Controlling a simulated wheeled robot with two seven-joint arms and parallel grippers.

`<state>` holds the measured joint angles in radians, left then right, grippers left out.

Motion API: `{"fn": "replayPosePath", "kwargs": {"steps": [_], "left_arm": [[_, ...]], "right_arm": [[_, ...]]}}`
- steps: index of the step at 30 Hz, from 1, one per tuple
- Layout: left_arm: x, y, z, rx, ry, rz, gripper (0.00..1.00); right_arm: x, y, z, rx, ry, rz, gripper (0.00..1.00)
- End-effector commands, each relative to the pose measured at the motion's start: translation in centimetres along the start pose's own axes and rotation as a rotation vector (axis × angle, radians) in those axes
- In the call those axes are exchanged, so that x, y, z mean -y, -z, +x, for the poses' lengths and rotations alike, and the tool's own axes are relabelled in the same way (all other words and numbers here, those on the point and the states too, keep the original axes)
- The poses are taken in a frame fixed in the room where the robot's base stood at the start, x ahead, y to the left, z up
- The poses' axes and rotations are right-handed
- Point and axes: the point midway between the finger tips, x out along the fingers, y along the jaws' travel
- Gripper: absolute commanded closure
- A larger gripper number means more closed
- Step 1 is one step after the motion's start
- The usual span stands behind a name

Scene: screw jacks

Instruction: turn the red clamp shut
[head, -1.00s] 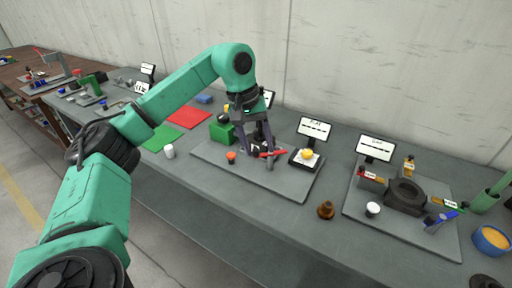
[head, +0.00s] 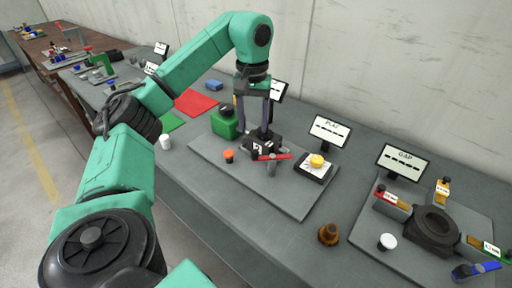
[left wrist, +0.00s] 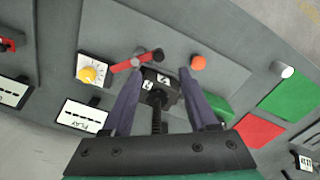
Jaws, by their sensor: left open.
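The red clamp shows as a red bar handle (head: 277,157) on a dark post, on a grey plate (head: 290,197) on the bench. Beside it is a black block with white marks (head: 257,146). In the left wrist view the red handle (left wrist: 132,63) lies just beyond and left of the fingertips, and the black block (left wrist: 160,86) shows between the fingers. My left gripper (head: 254,130) is open, pointing down over the block, behind and left of the handle. It appears apart from the handle; whether it touches the block I cannot tell. My right gripper is not in view.
A PLAY sign (head: 329,131) stands behind. A brown knob (head: 329,234) and a plate with a dark ring (head: 433,228) are to the right.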

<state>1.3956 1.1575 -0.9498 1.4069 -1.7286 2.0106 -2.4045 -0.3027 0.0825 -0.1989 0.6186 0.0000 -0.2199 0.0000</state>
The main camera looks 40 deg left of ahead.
Motion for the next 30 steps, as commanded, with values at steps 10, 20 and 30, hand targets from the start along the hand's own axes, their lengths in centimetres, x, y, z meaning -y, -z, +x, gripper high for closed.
{"fn": "replayPosePath", "kwargs": {"steps": [10, 20, 30], "left_arm": [[0.1, -0.1, 8.5, 0.003, 0.003, 0.000, 0.41], [0.0, -0.1, 9.9, 0.001, -0.001, 0.001, 0.41], [0.0, 0.0, 9.8, 0.000, -0.001, 0.000, 1.00]], "right_arm": [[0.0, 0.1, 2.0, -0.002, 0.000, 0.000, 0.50], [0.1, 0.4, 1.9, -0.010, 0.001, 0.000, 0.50], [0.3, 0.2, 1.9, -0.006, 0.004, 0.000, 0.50]]}}
